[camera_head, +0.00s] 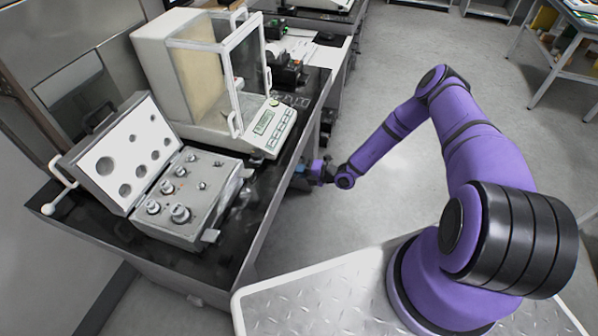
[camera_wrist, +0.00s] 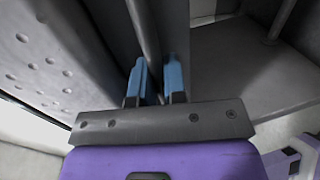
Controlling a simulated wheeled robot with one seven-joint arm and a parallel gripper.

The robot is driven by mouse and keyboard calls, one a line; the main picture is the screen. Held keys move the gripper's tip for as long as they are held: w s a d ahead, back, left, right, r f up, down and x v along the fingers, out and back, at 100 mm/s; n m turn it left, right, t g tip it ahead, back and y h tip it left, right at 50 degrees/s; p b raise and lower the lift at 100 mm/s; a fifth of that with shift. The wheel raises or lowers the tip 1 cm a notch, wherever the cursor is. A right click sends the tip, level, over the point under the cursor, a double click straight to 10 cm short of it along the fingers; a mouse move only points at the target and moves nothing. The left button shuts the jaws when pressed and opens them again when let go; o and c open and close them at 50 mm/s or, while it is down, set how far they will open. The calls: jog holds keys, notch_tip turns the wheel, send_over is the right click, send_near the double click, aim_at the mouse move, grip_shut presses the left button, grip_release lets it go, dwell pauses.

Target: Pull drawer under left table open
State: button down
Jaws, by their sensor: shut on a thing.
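The left table (camera_head: 110,245) has a dark top and stands along the left side in the head view. My gripper (camera_head: 318,170) is low beside its right edge, at about the level below the tabletop. In the wrist view, the two blue fingers of my gripper (camera_wrist: 158,80) are closed on a grey bar-like drawer handle (camera_wrist: 150,40), which passes between them. A dark grey panel beside the handle looks like the drawer front (camera_wrist: 113,30). The head view hides the drawer under the tabletop, and I cannot tell how far out it is.
An open case of weights (camera_head: 185,195) and a balance with a glass chamber (camera_head: 215,75) stand on the left table. Grey floor (camera_head: 390,165) to the right of the table is clear. Another table (camera_head: 575,30) stands at the far right.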

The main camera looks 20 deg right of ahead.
jog(key=shift+d, duration=0.1)
jog(key=f+v, duration=0.3)
jog(key=v, duration=1.1)
jog(key=d+f+v, duration=0.1)
jog(key=f+v, duration=0.2)
jog(key=v, duration=1.1)
jog(key=shift+s, duration=0.5)
jog(key=shift+d, duration=0.15)
jog(key=c, duration=1.2)
grip_release()
jog(key=shift+r, duration=0.1)
jog(key=v, duration=1)
jog(key=shift+s+d, duration=0.25)
jog(key=shift+d, duration=0.05)
jog(key=shift+r, duration=0.1)
